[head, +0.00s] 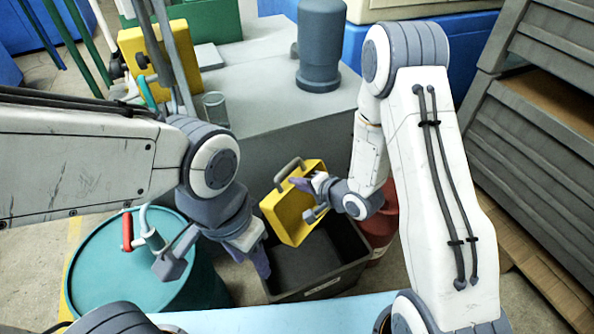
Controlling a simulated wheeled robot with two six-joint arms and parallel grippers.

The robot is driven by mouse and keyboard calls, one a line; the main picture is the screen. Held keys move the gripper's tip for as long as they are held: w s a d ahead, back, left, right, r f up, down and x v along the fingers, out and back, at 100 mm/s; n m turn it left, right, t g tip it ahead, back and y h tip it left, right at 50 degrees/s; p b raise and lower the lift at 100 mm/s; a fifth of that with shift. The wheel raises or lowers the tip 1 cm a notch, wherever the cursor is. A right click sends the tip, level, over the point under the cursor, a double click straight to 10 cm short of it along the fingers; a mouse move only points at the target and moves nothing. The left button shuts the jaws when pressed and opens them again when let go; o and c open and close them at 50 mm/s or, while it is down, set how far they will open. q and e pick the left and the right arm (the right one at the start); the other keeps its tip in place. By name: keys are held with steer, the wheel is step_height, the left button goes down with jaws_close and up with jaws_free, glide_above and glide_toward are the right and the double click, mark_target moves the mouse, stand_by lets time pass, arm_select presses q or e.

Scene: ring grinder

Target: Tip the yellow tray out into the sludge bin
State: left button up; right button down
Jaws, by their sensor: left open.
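The yellow tray (287,222) is in the air over the left back part of a dark open bin (325,285), steeply tilted. It has a grey handle (288,170) at its upper end. My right gripper (307,198) is at the tray's right side, with its fingers on either side of the wall, and appears shut on it. I see no sludge in the tray, but part of its inside is hidden. The bin bears a small label too small to read; its visible inside is dark. My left gripper (217,263) is open and empty, left of the bin.
A teal drum (107,262) with a red-handled fitting (127,231) stands left of the bin. A red container (380,235) is behind my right arm. A grey machine (265,110) stands behind; stacked grey crates (530,150) are at right.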

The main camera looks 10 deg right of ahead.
mark_target(283, 183)
steer(key=shift+s+a+r+n+g+p, duration=0.2)
steer(key=shift+a+n+g+p, duration=0.1)
steer(key=shift+p, duration=0.1)
steer(key=w+a+g+h+p, duration=0.1)
steer(key=g+h+p, duration=0.1)
steer(key=p, duration=0.2)
steer(key=shift+a+p, duration=0.15)
steer(key=shift+p, duration=0.25)
steer(key=shift+w+a+f+g+h+p, duration=0.15)
steer(key=shift+w+a+g+h+p, duration=0.1)
steer(key=shift+g+h+p, duration=0.25)
steer(key=shift+w+a+f+g+h+p, duration=0.15)
steer(key=shift+w+a+g+h+p, duration=0.15)
steer(key=shift+g+h, duration=0.25)
steer(key=p, duration=0.1)
steer(key=f+g+h+p, duration=0.2)
steer(key=shift+w+a+n+h, duration=0.25)
steer(key=shift+n, duration=0.05)
steer(key=shift+f+g, duration=0.2)
steer(key=shift+g, duration=0.05)
steer(key=shift+w+a+f+h, duration=0.1)
steer(key=shift+w+f+h, duration=0.05)
steer(key=shift+f+h, duration=0.2)
steer(key=shift+g+h, duration=0.35)
steer(key=shift+g, duration=0.05)
steer(key=shift+b, duration=0.3)
